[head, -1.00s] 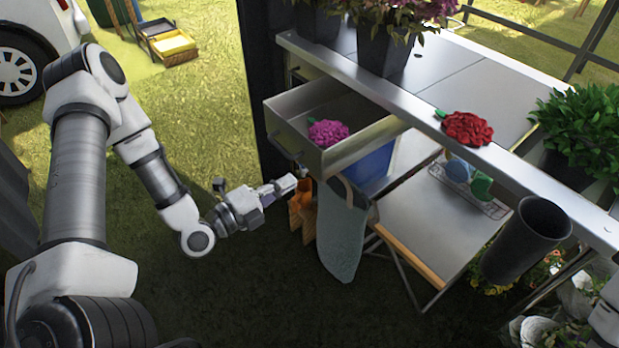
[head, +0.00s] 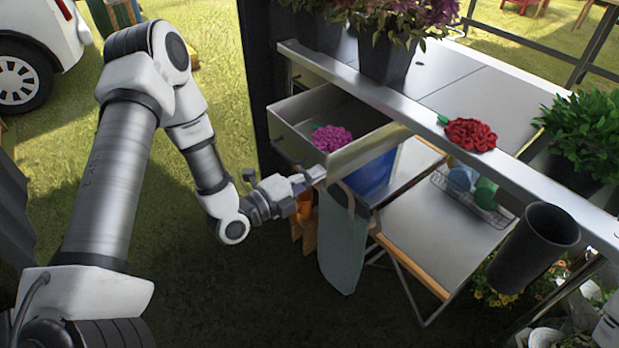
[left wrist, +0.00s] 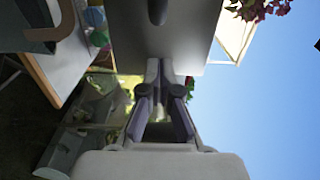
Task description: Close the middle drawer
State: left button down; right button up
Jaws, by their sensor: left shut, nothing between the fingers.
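The metal drawer (head: 354,152) is pulled out from under the table's long metal edge. A magenta flower with a green leaf (head: 333,139) lies inside it. In the left wrist view, the shut fingers (left wrist: 160,108) point toward a grey panel (left wrist: 155,48), which looks like the drawer front, with a dark handle (left wrist: 157,10) at the top. My right gripper is not in view.
A cloth bag (head: 343,237) hangs just below the drawer beside orange-handled items (head: 305,224). A blue bin (head: 377,172) is behind. A folding table (head: 425,235) is at right.

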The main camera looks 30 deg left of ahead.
aim_at(386, 134)
pick_arm(q)
jog(key=b+x, duration=0.6)
jog(key=x, duration=1.5)
jog(key=shift+w+d+f, duration=0.1)
jog(key=shift+w, duration=0.3)
jog(key=shift+w+d, duration=0.2)
jog(key=shift+w, duration=0.35)
jog(key=shift+r, duration=0.3)
jog(key=shift+w+r, duration=0.1)
